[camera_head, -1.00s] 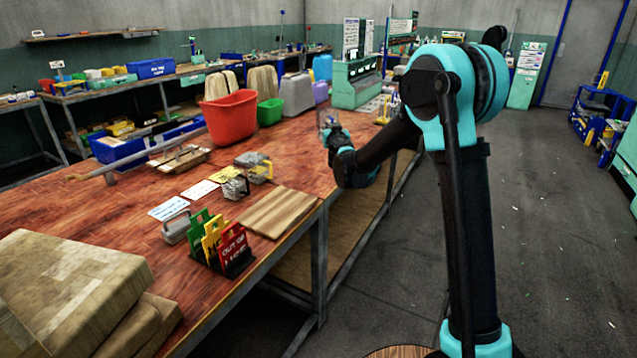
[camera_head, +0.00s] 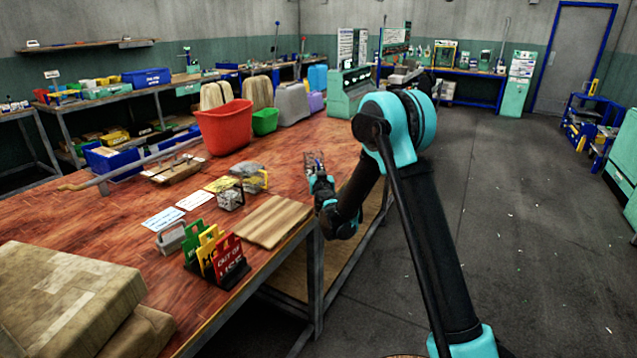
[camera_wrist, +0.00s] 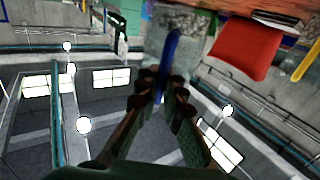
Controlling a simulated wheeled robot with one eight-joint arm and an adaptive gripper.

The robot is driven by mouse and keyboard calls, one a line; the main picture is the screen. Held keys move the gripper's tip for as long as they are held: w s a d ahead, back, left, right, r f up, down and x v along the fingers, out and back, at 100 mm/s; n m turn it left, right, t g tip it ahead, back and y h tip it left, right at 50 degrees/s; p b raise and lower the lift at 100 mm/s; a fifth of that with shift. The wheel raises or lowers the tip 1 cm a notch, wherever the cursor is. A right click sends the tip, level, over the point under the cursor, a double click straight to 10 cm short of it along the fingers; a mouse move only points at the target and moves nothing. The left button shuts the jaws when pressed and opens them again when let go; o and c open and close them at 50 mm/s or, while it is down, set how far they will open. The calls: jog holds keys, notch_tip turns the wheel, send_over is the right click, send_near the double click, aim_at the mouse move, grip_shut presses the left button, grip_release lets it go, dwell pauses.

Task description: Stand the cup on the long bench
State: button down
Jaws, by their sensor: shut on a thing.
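The long bench (camera_head: 110,218) has a reddish-brown wooden top and runs from the front left toward the back. My gripper (camera_head: 319,182) is near the bench's right edge, beyond the wooden board. It is shut on a small greyish, see-through thing that looks like the cup (camera_head: 313,160). In the wrist view my gripper's fingers (camera_wrist: 165,95) close at the cup (camera_wrist: 192,42), with a blue strip in front of it. I cannot tell whether the cup touches the bench top.
A red bin (camera_head: 223,128) and a green bin (camera_head: 265,121) stand farther back on the bench. A wooden board (camera_head: 266,220), coloured signs (camera_head: 225,258), small metal blocks and a cardboard box (camera_head: 65,295) lie nearer.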

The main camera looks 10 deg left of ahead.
jog(key=shift+f, duration=2.55)
jog(key=c, duration=1.7)
grip_release()
jog(key=shift+f, duration=0.1)
jog(key=shift+s, duration=0.1)
